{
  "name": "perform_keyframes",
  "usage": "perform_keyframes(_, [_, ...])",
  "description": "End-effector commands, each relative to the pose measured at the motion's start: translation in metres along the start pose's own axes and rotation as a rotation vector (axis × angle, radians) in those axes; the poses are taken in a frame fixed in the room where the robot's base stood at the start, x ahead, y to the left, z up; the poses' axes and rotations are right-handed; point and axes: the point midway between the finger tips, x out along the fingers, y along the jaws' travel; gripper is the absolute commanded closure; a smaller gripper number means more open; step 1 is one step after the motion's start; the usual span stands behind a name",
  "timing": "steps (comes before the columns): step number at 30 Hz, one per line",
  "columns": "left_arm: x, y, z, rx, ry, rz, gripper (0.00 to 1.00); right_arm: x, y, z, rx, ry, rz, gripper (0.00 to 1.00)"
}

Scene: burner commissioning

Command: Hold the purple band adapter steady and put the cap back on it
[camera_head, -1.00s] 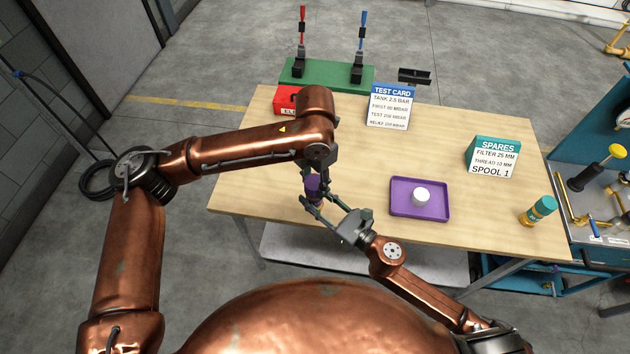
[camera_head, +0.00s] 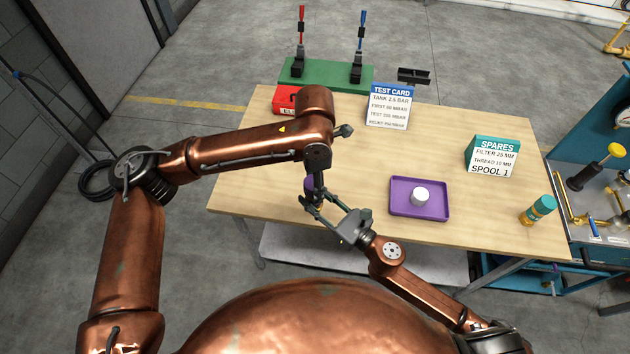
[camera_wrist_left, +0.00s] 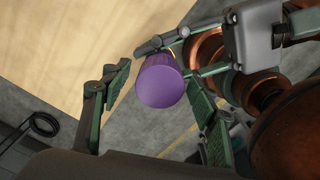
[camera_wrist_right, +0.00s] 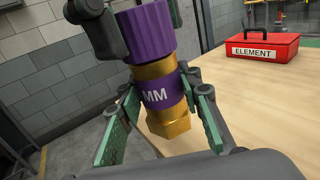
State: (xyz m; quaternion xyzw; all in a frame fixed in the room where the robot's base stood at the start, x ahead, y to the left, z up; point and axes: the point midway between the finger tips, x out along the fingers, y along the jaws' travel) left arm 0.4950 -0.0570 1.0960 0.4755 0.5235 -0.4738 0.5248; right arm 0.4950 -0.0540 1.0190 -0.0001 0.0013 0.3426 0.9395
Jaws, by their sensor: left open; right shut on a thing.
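The purple band adapter (camera_wrist_right: 160,95) is brass with a purple band lettered "MM". It stands nearly upright in my right gripper (camera_head: 316,204), whose fingers are shut on it in the right wrist view. The purple ribbed cap (camera_wrist_right: 146,32) sits on the adapter's top end; whether it is threaded on cannot be told. The left wrist view shows the cap (camera_wrist_left: 160,84) end-on, between the spread fingers of my open left gripper (camera_wrist_left: 158,88), with gaps beside it. In the head view my left arm partly hides the cap and adapter.
A purple tray (camera_head: 402,208) with a white cylinder (camera_head: 420,196) lies right of my right gripper. A brass piece with a teal cap (camera_head: 538,209) stands at the table's right edge. Two signs and a red box (camera_head: 285,99) are farther back. The table's middle is clear.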

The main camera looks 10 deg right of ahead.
Motion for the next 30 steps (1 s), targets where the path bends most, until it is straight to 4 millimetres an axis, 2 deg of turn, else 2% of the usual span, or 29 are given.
perform_keyframes(8, [-0.002,0.0,0.0,-0.001,0.001,0.0,0.46,0.0,0.0,0.002,-0.001,-0.003,0.0,1.0])
perform_keyframes(20, [-0.044,0.0,0.0,-0.001,0.001,0.0,0.46,0.0,0.0,0.002,-0.001,-0.004,0.0,1.0])
perform_keyframes(30, [-0.045,0.0,0.0,-0.013,0.002,-0.001,0.48,0.0,0.0,0.002,-0.001,-0.004,0.0,1.0])
